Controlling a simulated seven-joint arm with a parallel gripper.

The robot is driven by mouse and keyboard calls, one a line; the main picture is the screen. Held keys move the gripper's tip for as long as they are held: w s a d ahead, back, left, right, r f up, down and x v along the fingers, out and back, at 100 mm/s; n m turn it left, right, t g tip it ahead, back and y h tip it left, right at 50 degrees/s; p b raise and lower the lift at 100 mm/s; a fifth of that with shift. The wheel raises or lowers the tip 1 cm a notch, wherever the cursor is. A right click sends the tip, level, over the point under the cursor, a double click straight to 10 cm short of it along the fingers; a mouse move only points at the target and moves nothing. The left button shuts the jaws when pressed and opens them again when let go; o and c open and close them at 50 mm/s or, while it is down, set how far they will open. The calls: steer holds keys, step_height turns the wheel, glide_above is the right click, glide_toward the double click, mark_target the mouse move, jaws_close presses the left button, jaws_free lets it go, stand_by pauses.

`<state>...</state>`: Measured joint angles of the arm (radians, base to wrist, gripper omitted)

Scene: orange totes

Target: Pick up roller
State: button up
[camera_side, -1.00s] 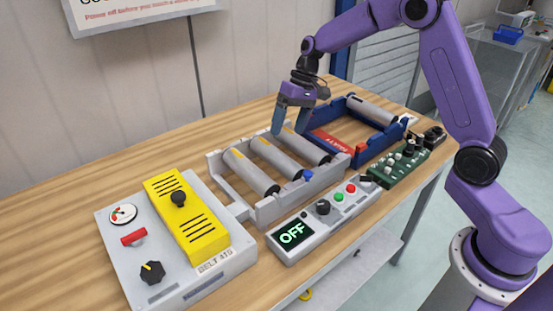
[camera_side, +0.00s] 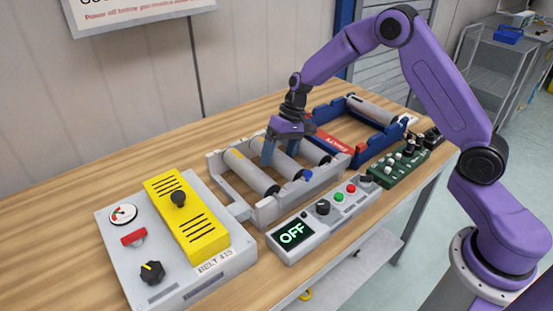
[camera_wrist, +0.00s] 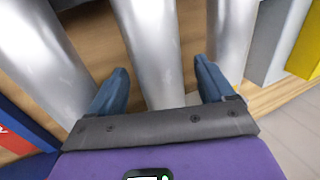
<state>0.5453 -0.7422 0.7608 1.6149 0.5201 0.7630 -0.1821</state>
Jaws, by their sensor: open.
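A grey conveyor frame (camera_side: 279,208) on the table holds three grey rollers side by side. My gripper (camera_side: 280,157) is over the middle roller (camera_side: 289,167), with its blue fingers pointing down. In the wrist view my gripper (camera_wrist: 161,66) is open, and the middle roller (camera_wrist: 155,45) runs between its two fingers. The left roller (camera_side: 250,173) and right roller (camera_side: 313,151) lie either side of it. The side view partly hides the middle roller behind the fingers. I cannot tell whether a finger touches it.
A blue tray (camera_side: 362,154) with a red label and one roller (camera_side: 371,110) stands to the right. A yellow-covered control box (camera_side: 187,215) is at the left. An OFF display panel (camera_side: 293,236) and a green button box (camera_side: 400,164) line the front.

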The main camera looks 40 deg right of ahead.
mark_target(278, 151)
steer(key=c, duration=1.5)
steer(key=shift+o, duration=0.2)
steer(key=shift+r, duration=0.15)
step_height(278, 151, up, 3)
steer(key=shift+d+f+y, duration=0.25)
steer(key=shift+y, duration=0.05)
steer(key=y, duration=0.1)
steer(key=d+y, duration=0.1)
steer(key=shift+y, duration=0.4)
step_height(278, 151, up, 6)
steer(key=d, duration=0.2)
steer(key=d+r+h, duration=0.1)
steer(key=d+h, duration=0.2)
steer(key=d, duration=1.7)
steer(key=shift+d+r+h, duration=0.3)
steer(key=shift+r, duration=0.05)
